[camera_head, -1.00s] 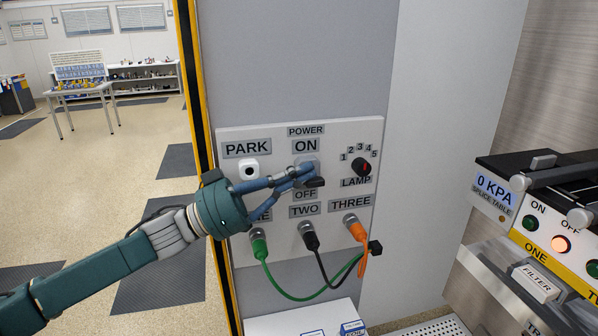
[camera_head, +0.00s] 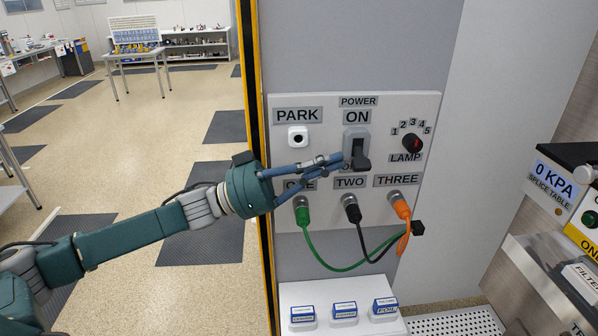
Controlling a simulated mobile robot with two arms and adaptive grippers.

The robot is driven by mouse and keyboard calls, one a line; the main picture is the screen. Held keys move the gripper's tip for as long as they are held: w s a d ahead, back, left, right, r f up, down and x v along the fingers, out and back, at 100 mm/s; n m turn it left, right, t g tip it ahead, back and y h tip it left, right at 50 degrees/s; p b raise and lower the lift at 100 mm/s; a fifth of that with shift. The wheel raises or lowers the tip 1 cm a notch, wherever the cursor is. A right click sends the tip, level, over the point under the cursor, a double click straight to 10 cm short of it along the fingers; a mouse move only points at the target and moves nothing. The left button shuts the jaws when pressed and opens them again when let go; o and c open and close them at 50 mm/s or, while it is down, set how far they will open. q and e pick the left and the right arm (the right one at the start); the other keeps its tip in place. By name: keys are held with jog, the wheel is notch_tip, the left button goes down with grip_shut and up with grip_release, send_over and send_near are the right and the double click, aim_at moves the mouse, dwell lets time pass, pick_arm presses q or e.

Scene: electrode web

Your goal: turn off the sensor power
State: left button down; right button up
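The power switch (camera_head: 356,139) is a grey plate with a dark lever (camera_head: 361,162) on the white control panel (camera_head: 428,185). ON is printed above it. The lever sticks out toward me with its knob low on the plate, over the lower label, which is mostly hidden. My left gripper (camera_head: 336,160) comes in from the left, its blue fingers drawn together at the tips. The tips are just left of the lever; I cannot tell whether they touch it. My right gripper is not in view.
The panel also bears a PARK button (camera_head: 298,137), a LAMP dial (camera_head: 412,142), and green (camera_head: 303,212), black (camera_head: 352,210) and orange (camera_head: 401,207) plugs with hanging cables. A white shelf with small boxes (camera_head: 345,310) stands below. The splice table (camera_head: 558,195) is at right.

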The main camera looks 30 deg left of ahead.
pick_arm(q)
jog(key=v, duration=0.8)
dwell(0.4)
